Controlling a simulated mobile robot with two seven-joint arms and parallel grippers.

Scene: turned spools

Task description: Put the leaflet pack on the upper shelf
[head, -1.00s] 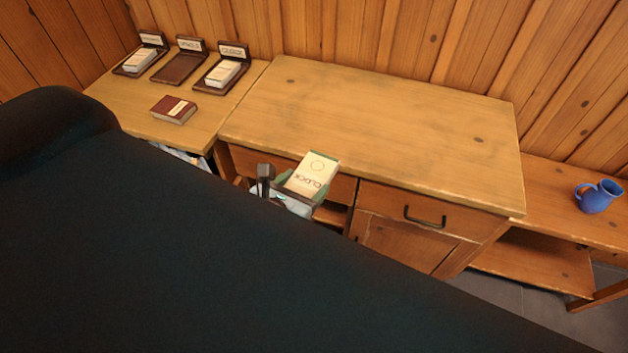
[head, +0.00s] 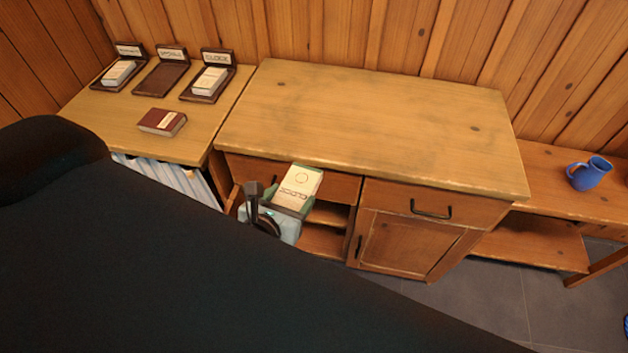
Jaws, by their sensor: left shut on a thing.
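A cream leaflet pack (head: 299,185) with a circle and the word CLOCK on its face is held in my left gripper (head: 280,203). The gripper is shut on the lower part of the pack, in front of the cabinet's open left side. The pack stands tilted and overlaps the left drawer front in the view. Behind it, the cabinet's upper shelf (head: 328,215) shows in part, with a lower board (head: 320,241) under it. The left part of both is hidden by my gripper and arm. My right gripper is not in view.
The wooden cabinet top (head: 370,120) is bare. A side table (head: 205,142) at left holds a dark red box (head: 162,122) and three brown labelled stands, two with cream packs. A closed door (head: 405,245) is right of the shelves.

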